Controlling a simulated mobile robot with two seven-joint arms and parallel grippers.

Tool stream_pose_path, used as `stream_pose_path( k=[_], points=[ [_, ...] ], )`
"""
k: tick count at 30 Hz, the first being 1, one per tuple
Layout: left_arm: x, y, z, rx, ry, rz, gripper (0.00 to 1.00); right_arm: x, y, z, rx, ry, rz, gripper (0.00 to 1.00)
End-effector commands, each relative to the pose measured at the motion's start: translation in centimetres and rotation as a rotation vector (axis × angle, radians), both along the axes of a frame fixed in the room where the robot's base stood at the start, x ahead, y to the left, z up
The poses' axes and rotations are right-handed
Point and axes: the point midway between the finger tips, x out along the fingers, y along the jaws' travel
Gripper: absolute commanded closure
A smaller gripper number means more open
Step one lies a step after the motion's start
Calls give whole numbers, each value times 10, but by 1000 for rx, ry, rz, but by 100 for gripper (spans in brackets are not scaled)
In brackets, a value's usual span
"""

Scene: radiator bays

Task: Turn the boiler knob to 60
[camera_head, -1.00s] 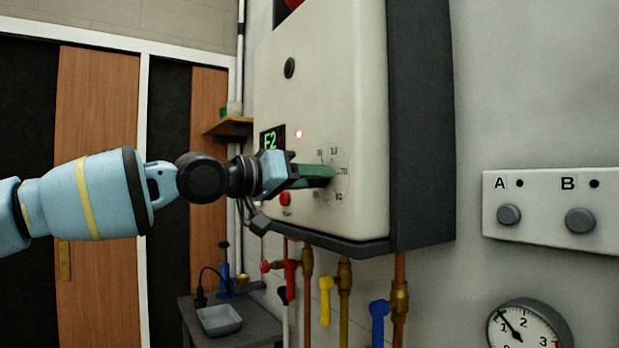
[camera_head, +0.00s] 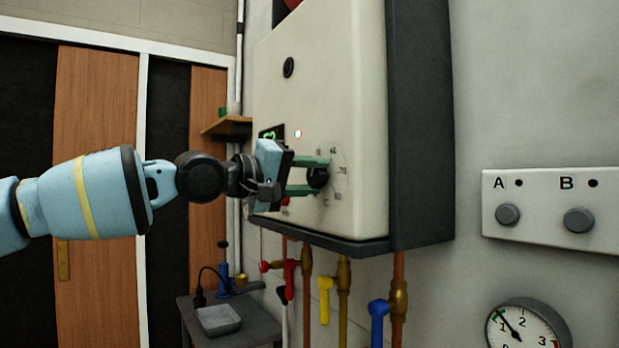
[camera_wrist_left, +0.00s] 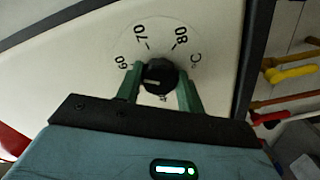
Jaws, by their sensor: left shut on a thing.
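The black boiler knob (camera_head: 318,177) sits on the front of the cream boiler (camera_head: 325,90). In the left wrist view the knob (camera_wrist_left: 157,77) shows a short white mark, and the dial around it reads 60, 70, 80 and °C. The white mark lies towards the left side of the knob; I cannot tell its exact reading. My left gripper (camera_head: 314,177) is shut on the knob, with one green finger on each side of it; the fingers also show in the wrist view (camera_wrist_left: 159,85). My right gripper is not in view.
The green display (camera_head: 271,134) is partly hidden behind my gripper. A small indicator light (camera_head: 298,133) is lit. Below the boiler are pipes with red, yellow (camera_head: 325,297) and blue (camera_head: 378,318) valve handles. A panel with buttons A and B (camera_head: 550,207) is at the right.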

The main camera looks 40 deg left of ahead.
Motion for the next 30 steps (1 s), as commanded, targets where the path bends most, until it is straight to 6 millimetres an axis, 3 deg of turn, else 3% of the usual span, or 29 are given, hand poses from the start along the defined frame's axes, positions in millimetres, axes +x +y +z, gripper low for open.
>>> stream_pose_path(
  k=[16, 17, 21, 30],
  points=[
    [0, -1, -1, -22, 14, -1, 85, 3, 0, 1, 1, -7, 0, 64],
    [0, -1, -1, -22, 14, -1, 61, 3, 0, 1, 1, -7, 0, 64],
    [0, -1, -1, -22, 12, -1, 43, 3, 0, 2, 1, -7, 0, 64],
    [0, 0, 0, -23, 11, 0, 40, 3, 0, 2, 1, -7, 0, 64]
  ],
)
